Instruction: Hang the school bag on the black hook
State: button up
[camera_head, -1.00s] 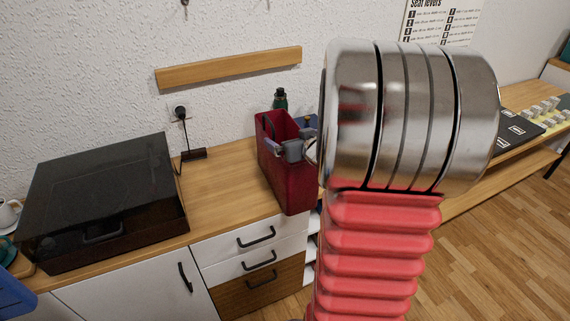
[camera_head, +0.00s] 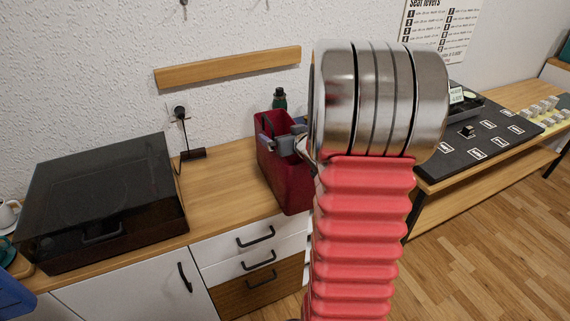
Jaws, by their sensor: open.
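A dark red open-topped bag (camera_head: 283,180), which I take for the school bag, stands on the wooden counter near its right end. A dark loop, perhaps its handle, shows at its top left. My gripper (camera_head: 272,144) is at the upper part of the bag, its fingers open and overlapping the rim in the picture; I cannot tell whether the loop lies between them. My arm hides the bag's right side. Two small dark hooks, one at the top left (camera_head: 184,4) and one further right, show on the wall, cut by the picture's top edge.
A wooden rail (camera_head: 228,68) is on the wall. A black plug and cable (camera_head: 181,112) hang below it. A dark boxy device (camera_head: 105,200) fills the counter's left. A black panel (camera_head: 480,135) lies on the right bench.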

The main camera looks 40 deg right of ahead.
jog(key=shift+c, duration=0.6)
jog(key=c, duration=1.6)
jog(key=shift+r, duration=5.05)
jog(key=shift+c, duration=0.2)
